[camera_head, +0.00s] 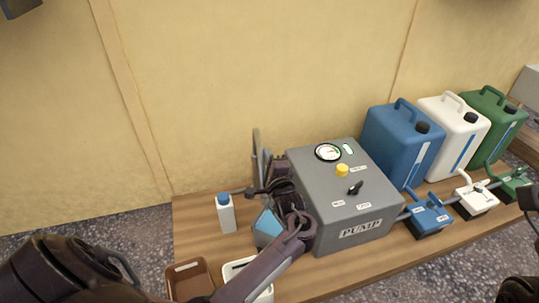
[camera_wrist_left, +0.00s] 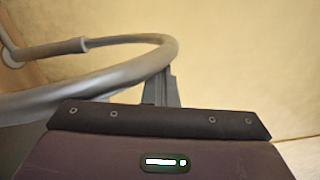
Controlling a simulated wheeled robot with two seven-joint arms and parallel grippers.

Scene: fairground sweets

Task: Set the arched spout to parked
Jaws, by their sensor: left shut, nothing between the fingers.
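The arched spout is a grey bent tube (camera_wrist_left: 125,72) that curves across the upper left of the left wrist view. In the head view a thin grey upright part (camera_head: 256,146) at the pump's left side seems to belong to it. My left gripper (camera_wrist_left: 165,88) is shut and empty, its fingers close beside the right end of the arch; I cannot tell whether they touch it. In the head view my left gripper (camera_head: 265,187) is at the left side of the grey pump box (camera_head: 350,205), and the arm hides the spout's lower part.
A white bottle with a blue cap (camera_head: 226,213) stands left of my gripper. A brown tray (camera_head: 189,281) and a white tray (camera_head: 233,269) are at the front. Blue (camera_head: 395,140), white (camera_head: 452,125) and green (camera_head: 490,105) canisters stand right of the pump. The wall is behind.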

